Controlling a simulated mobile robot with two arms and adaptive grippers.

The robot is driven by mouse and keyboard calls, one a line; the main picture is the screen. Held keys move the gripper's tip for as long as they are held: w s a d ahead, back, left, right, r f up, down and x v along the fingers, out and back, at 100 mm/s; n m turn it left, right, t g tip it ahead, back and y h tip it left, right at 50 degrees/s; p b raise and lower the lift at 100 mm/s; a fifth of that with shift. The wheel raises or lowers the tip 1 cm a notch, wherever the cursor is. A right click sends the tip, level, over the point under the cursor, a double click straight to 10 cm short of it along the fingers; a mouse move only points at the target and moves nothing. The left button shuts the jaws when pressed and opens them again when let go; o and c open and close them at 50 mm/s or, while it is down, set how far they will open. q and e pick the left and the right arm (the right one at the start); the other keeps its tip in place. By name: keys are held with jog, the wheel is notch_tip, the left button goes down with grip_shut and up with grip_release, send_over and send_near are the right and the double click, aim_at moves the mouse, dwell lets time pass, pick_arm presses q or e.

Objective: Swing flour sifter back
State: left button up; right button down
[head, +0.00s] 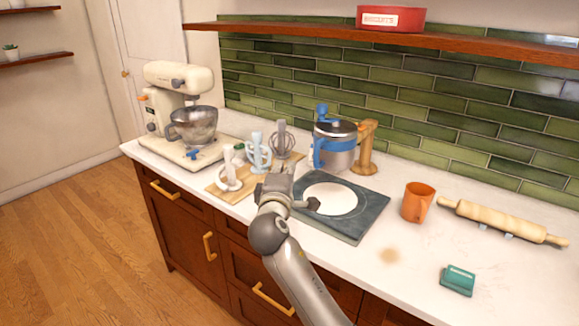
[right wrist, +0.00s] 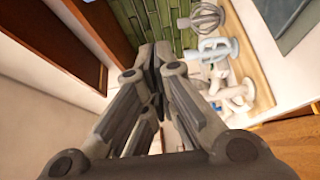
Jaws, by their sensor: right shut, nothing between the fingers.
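The flour sifter (head: 337,155) is a steel canister with a blue handle and blue top crank, on a wooden swing stand (head: 368,148) at the back of the counter. It stands behind a dark slate board (head: 358,226) bearing a round patch of white flour (head: 331,199). My right gripper (head: 283,172) is at the board's left edge, in front and to the left of the sifter, apart from it. In the right wrist view, its fingers (right wrist: 155,55) are together and empty; the sifter does not show there. My left gripper is not in view.
A wooden board with mixer attachments (head: 257,150) lies left of my right gripper. A cream stand mixer (head: 177,110) is farther left. An orange mug (head: 417,202), a rolling pin (head: 503,222) and a teal box (head: 458,280) are on the right. The front right counter is mostly clear.

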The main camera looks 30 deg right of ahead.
jog(key=p+x, duration=0.2)
jog(key=x, duration=0.6)
jog(key=s+d, duration=0.1)
jog(key=s+d+p, duration=0.1)
jog(key=s, duration=0.1)
jog(key=shift+s+d, duration=0.15)
jog(key=shift+s, duration=0.05)
jog(key=shift+w, duration=0.1)
